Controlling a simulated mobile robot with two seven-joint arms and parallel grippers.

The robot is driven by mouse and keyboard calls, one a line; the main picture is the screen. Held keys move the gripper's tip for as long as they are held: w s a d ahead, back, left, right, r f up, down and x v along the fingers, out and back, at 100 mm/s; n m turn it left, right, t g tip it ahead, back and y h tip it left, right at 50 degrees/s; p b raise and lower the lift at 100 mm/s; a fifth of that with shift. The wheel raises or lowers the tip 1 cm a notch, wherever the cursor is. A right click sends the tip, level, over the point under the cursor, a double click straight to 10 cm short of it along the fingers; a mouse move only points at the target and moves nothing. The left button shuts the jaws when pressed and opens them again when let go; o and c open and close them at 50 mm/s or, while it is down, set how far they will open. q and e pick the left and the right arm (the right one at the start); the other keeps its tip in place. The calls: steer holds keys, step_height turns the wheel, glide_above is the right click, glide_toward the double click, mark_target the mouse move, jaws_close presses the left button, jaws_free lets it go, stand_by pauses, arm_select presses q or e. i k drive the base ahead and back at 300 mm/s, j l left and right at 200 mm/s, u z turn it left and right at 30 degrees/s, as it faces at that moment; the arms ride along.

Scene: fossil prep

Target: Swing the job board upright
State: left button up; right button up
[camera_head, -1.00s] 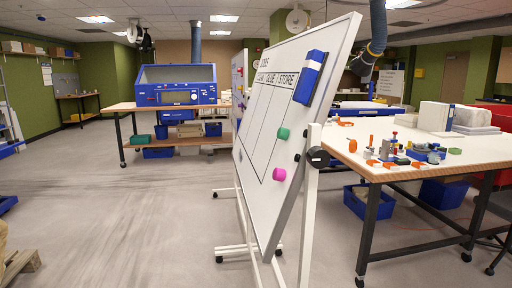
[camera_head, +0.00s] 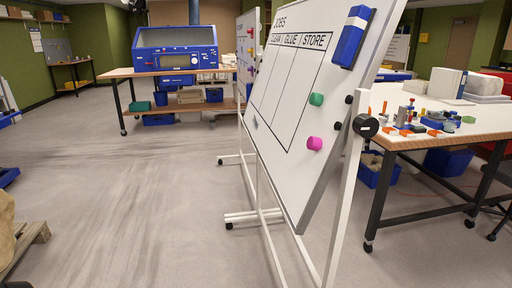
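The job board (camera_head: 290,165) is a white panel headed "JOBS" with columns "CLEAN / GLUE / STORE". It hangs tilted in a white wheeled frame (camera_head: 345,205), seen at a slant right of centre. A black pivot knob (camera_head: 365,125) sits on the near post. A blue eraser (camera_head: 352,37), a green magnet (camera_head: 316,99) and a magenta magnet (camera_head: 314,143) are on its face. Neither of my grippers is in view.
A second board (camera_head: 248,60) stands just behind. A worktable (camera_head: 460,133) with small tools and blocks stands on the right. A bench with a blue cabinet (camera_head: 178,50) is at the back. A pallet (camera_head: 28,240) lies at left. The grey floor (camera_head: 130,180) left of the board is clear.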

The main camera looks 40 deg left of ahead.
mark_target(279, 117)
steer(key=j+z, duration=0.1)
steer(key=j, duration=0.35)
steer(key=k+j+z, duration=0.1)
steer(key=j, duration=0.4)
steer(key=j+z, duration=0.1)
steer(key=j, duration=0.35)
steer(key=k+j+z, duration=0.1)
steer(key=j, duration=0.35)
steer(key=k+j+z, duration=0.1)
steer(key=j, duration=0.35)
steer(key=j+z, duration=0.1)
steer(key=j, duration=0.3)
steer(key=k+j+z, duration=0.1)
steer(key=j, duration=0.25)
steer(key=j+z, duration=0.1)
steer(key=j, duration=0.3)
steer(key=i+j+z, duration=0.1)
steer(key=j, duration=0.25)
